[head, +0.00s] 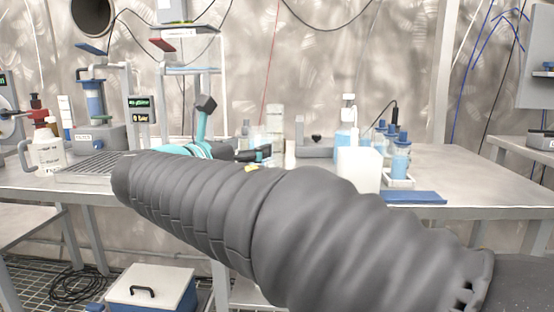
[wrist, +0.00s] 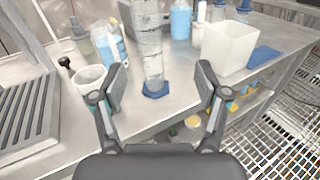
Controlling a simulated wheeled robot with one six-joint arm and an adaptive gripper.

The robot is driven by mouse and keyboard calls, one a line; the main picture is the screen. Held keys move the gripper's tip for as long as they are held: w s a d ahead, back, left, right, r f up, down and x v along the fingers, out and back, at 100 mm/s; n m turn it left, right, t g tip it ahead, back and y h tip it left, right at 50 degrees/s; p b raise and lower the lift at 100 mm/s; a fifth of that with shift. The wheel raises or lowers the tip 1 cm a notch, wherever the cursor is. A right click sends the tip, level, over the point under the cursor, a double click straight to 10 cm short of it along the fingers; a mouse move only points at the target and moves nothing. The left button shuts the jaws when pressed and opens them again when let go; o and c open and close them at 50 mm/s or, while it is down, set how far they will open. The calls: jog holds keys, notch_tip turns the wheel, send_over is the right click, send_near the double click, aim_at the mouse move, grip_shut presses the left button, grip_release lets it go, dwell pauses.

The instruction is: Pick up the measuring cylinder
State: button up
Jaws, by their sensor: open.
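The measuring cylinder (wrist: 151,45) is a tall clear tube with a blue angular foot, standing upright on the steel table in the wrist view. My gripper (wrist: 161,80) is open and empty, with one finger on each side of the cylinder's lower part in the picture. The cylinder stands ahead of the fingertips, and I see no contact. In the head view my gripper (head: 262,153) is small and partly hidden behind my dark sleeved arm. I cannot surely tell the cylinder from the other clear glassware there.
A white cup (wrist: 90,78) stands just left of the left finger. A white square container (wrist: 228,47) and a blue mat (wrist: 263,58) are to the right. Bottles with blue liquid (wrist: 181,20) stand behind. A ridged tray (wrist: 28,115) lies at left. The table's front edge is close.

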aim_at(270, 133)
jog(key=shift+n+t, duration=0.3)
jog(key=x, duration=0.5)
jog(key=a+x, duration=0.1)
jog(key=x, duration=0.2)
jog(key=shift+w+r, duration=0.2)
jog(key=shift+a+x, duration=0.15)
jog(key=shift+x, duration=1.2)
jog(key=shift+a+x, duration=0.15)
jog(key=shift+x, duration=1.2)
jog(key=shift+w, duration=0.15)
jog(key=c, duration=1.3)
